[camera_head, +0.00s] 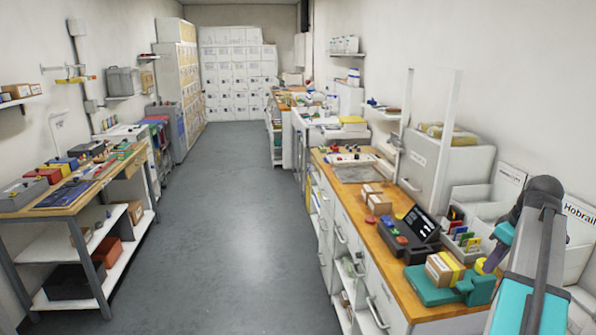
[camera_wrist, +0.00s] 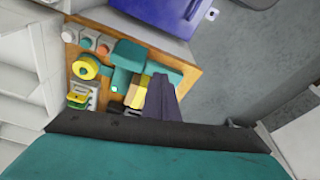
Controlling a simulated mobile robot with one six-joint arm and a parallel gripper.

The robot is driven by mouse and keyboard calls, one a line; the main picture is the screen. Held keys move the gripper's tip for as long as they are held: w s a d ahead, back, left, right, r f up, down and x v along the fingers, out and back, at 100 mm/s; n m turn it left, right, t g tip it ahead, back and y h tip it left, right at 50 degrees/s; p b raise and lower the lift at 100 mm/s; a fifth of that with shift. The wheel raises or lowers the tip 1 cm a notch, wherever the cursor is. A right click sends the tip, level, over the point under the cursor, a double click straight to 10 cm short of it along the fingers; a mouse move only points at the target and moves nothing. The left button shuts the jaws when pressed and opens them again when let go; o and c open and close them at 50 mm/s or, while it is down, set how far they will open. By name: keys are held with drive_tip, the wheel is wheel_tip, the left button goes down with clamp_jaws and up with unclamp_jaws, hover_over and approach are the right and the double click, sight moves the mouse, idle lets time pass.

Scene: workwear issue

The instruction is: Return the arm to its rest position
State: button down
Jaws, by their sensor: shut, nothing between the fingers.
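My arm (camera_head: 537,265), teal and grey, rises at the right edge of the head view and bends at a dark joint above the right-hand counter. My gripper (camera_head: 491,264) points down over the counter's near end, next to a teal tape dispenser (camera_head: 432,290) with a yellow roll. In the wrist view my gripper (camera_wrist: 162,82) is a dark, closed shape with nothing held. There it overlaps cardboard boxes with a yellow band (camera_wrist: 137,92); whether it touches them I cannot tell. The yellow roll (camera_wrist: 86,67) lies left of it.
The wooden counter (camera_head: 398,283) also carries a dark screen (camera_head: 421,224), coloured cards and small boxes. White bins and a wall stand close to my arm on the right. A workbench (camera_head: 65,205) stands at left. The grey floor (camera_head: 225,200) between is clear.

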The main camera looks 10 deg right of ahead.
drive_tip(key=w+a+f+g, duration=0.1)
drive_tip(key=w+a+f, duration=0.3)
drive_tip(key=a+f, duration=0.3)
drive_tip(key=w+a+f+m, duration=0.1)
drive_tip(key=w+a+f, duration=0.2)
drive_tip(key=a+f, duration=0.35)
drive_tip(key=w+a+f+g, duration=0.1)
drive_tip(key=w+a+f, duration=0.3)
drive_tip(key=a+f, duration=0.35)
drive_tip(key=s+a+f+m, duration=0.1)
drive_tip(key=s+a+f, duration=0.2)
drive_tip(key=a+f, duration=0.9)
drive_tip(key=s+a+f, duration=0.4)
drive_tip(key=a+f, duration=0.3)
drive_tip(key=a, duration=0.8)
drive_tip(key=s+f+g+b, duration=0.3)
drive_tip(key=s+f+g, duration=0.3)
drive_tip(key=s+f, duration=1.5)
drive_tip(key=s, duration=0.4)
drive_tip(key=shift+g+h, duration=0.3)
drive_tip(key=shift+h, duration=0.1)
